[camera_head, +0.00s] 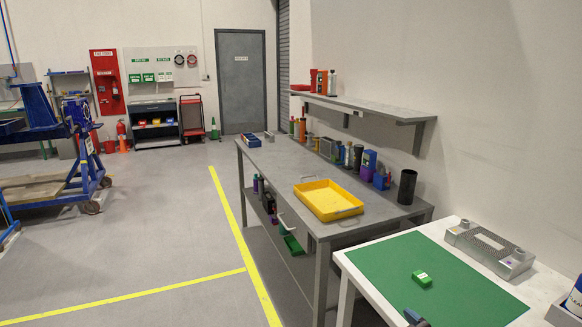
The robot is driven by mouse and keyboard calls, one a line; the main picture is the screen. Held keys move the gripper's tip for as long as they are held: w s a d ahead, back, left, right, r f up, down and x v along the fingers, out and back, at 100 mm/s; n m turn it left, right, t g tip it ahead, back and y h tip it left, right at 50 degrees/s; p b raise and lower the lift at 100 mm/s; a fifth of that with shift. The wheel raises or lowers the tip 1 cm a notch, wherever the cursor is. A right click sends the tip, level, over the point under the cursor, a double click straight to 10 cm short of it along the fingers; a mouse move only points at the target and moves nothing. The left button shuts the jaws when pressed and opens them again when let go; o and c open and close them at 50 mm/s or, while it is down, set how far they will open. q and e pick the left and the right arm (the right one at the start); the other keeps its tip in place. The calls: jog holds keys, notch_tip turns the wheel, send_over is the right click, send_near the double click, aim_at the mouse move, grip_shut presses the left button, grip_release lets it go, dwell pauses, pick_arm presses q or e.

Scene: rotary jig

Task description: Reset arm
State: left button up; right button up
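Neither of my grippers can be made out in the head view, and no arm of mine is clearly visible. A blue wheeled stand (86,165), possibly the rotary jig, is at the far left, cut off by the picture edge. A green mat (440,272) covers much of the white table (361,283) at the lower right. A small green box (421,278) lies on the mat. A small dark object (416,318) is cut off by the bottom edge; I cannot tell what it is.
A grey workbench (268,162) along the right wall holds a yellow tray (328,200), a black cylinder (407,187) and several bottles. A grey metal block (490,248) sits at the white table's back edge. Open floor with yellow lines (228,216) lies left of the bench.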

jog(key=s+d+f+m+g+h, duration=0.1)
jog(key=s+d+f+m+h, duration=0.1)
jog(key=s+f, duration=0.6)
jog(key=s+d+f+m+g+h, duration=0.2)
jog(key=s+f, duration=0.6)
jog(key=s, duration=0.8)
jog(key=shift+s+d+f+m+g+h, duration=0.35)
jog(key=shift+d+m, duration=0.4)
jog(key=shift+m, duration=0.35)
jog(key=shift+r, duration=0.1)
